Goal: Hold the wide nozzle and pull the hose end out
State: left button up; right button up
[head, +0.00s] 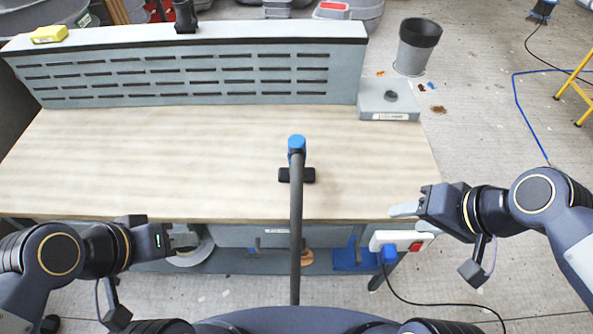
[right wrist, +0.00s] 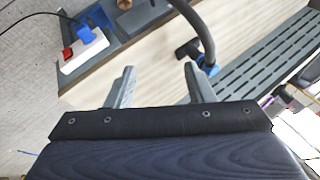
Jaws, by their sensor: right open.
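The wide nozzle (head: 285,175) is a short black bar lying on the wooden table top near the middle of its front half. It also shows beyond my right gripper in the right wrist view (right wrist: 187,50). A blue cuff (head: 297,144) stands above it, and the dark hose (head: 296,230) runs from the cuff over the table's front edge toward me. How cuff and nozzle join is partly hidden by the hose. My left gripper (head: 185,239) is at the front edge, left of the hose, seemingly open and empty. My right gripper (head: 410,217) is open and empty at the table's right front corner.
The table top (head: 150,160) is otherwise bare. A slotted grey panel (head: 190,78) stands along its back, with a grey box (head: 388,102) at its right end. A white power strip (head: 402,240) with a blue plug and cable is below my right gripper. A bin (head: 415,50) stands behind.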

jog(key=shift+o, duration=1)
jog(key=w+a+f+m+g+y+b, duration=0.2)
jog(key=w+m, duration=0.1)
jog(key=w, duration=0.5)
jog(key=shift+f+b, duration=0.35)
jog(key=shift+b, duration=0.05)
jog(key=m+g+y+b, duration=0.3)
jog(key=m+y+b, duration=0.45)
jog(key=m, duration=0.35)
send_near(304, 171)
jog(key=shift+s+a+f, duration=0.1)
jog(key=shift+a+f, duration=0.1)
jog(key=shift+a, duration=0.2)
jog(key=shift+a+f, duration=0.35)
jog(key=shift+a, duration=0.05)
jog(key=b+x, duration=0.2)
jog(key=x, duration=0.5)
jog(key=shift+a, duration=0.35)
jog(key=shift+w+a+f+b, duration=0.1)
jog(key=shift+a+b, duration=0.05)
jog(key=shift+a, duration=0.25)
jog(key=shift+w+a+f+b, duration=0.1)
jog(key=shift+a+b, duration=0.05)
jog(key=shift+a, duration=0.2)
